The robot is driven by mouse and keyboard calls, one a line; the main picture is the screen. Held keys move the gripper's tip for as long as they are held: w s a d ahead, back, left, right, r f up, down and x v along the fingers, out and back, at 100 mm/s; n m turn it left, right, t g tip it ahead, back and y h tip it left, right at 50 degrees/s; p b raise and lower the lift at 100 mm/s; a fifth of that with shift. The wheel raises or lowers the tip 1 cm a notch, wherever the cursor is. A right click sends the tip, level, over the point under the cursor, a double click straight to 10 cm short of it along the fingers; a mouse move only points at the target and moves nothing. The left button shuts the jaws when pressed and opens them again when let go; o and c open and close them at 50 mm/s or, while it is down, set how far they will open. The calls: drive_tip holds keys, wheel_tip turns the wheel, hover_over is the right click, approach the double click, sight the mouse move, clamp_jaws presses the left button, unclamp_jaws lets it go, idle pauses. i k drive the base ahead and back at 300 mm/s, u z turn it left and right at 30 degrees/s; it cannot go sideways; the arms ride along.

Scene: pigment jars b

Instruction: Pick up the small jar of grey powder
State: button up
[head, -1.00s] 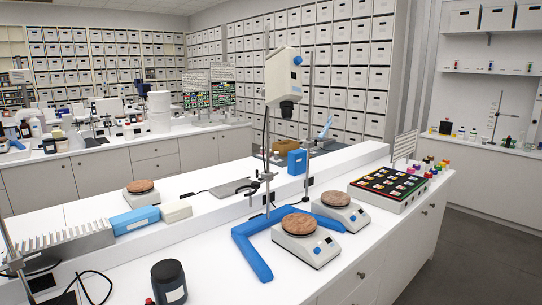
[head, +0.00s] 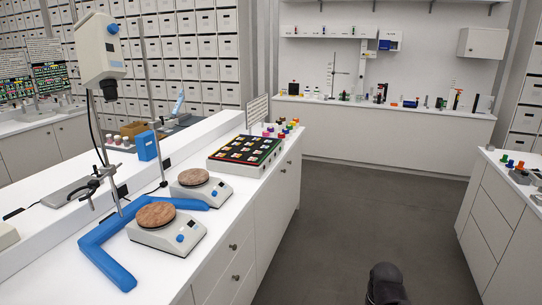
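I cannot pick out a jar of grey powder in this view. Several small jars with coloured lids (head: 284,129) stand at the far end of the left bench, too small to read their contents. Several more small coloured-topped items (head: 513,164) stand on the right bench. A black rounded part of my own arm shows at the bottom edge, over the floor; my gripper's fingers do not show.
The left bench holds a black tray of samples (head: 245,150), two hotplates (head: 166,232) with brown discs and a blue bent bar (head: 105,262). A back counter (head: 400,118) carries bottles and glassware. Grey floor (head: 345,215) lies open between the benches.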

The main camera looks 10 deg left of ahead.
sight(126, 140)
drive_tip(key=z, duration=0.05)
drive_tip(key=i, duration=6.15)
